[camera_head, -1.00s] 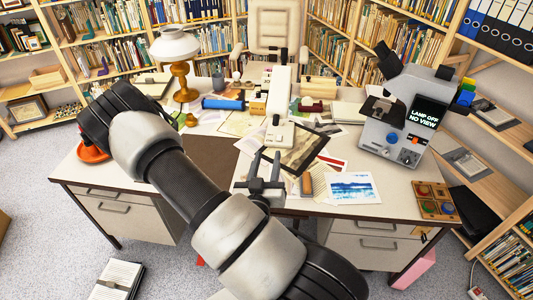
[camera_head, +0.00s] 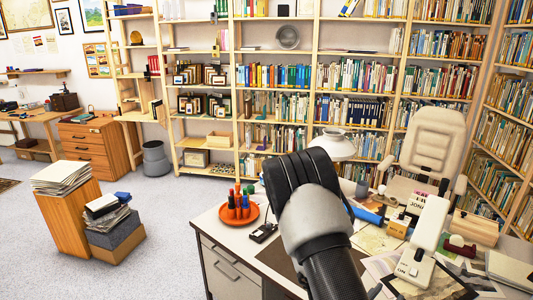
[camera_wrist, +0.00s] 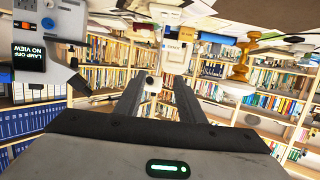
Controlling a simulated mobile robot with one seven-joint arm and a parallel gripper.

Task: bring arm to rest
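My arm (camera_head: 315,215) rises from the bottom of the head view in front of the desk (camera_head: 222,250), covering part of its top. My gripper (camera_wrist: 159,78) shows only in the wrist view, where its two dark fingers stand apart with nothing between them. The wrist picture is upside down. The gripper itself is outside the head view.
On the desk are an orange dish of bottles (camera_head: 239,212), a lamp (camera_head: 335,146), a white device (camera_head: 418,262) and papers. A chair (camera_head: 432,145) stands behind it. A stack of papers on a wooden block (camera_head: 62,178) stands left. Floor between (camera_head: 165,225) is clear.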

